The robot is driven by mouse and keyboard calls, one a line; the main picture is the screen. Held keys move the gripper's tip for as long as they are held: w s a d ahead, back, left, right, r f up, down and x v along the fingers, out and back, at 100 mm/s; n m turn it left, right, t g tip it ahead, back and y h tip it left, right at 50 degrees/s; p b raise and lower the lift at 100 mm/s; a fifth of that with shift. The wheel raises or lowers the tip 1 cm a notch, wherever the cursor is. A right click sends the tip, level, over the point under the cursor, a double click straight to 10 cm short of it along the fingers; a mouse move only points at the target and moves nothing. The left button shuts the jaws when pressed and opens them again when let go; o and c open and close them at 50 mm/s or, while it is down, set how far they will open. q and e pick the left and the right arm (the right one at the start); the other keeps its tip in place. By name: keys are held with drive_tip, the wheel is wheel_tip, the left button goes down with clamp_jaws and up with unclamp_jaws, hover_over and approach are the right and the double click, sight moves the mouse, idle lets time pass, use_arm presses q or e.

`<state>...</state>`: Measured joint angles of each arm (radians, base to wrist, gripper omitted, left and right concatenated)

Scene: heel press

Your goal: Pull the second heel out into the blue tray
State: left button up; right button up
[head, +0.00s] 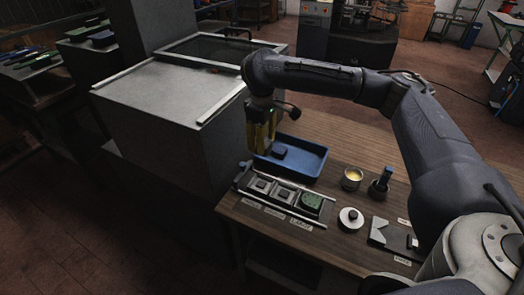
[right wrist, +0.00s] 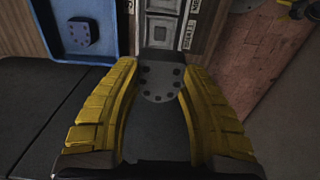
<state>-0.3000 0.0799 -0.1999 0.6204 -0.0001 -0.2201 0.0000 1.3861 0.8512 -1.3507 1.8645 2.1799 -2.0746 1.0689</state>
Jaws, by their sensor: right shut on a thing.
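My right gripper (head: 260,144) has yellow fingers and hangs beside the press, at the left end of the blue tray (head: 318,159). In the right wrist view, its fingers (right wrist: 158,66) are shut on a dark grey heel (right wrist: 160,84) with several small holes. The held heel cannot be made out in the head view. My left gripper is not in view.
The big grey press housing (head: 165,98) stands just left of the gripper. A labelled rack (head: 283,193) with small blocks lies in front of the tray. A tin (head: 352,178), a dark pot (head: 380,186) and a white round lid (head: 350,218) stand to the right.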

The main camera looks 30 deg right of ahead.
drive_tip(key=shift+r, duration=2.3)
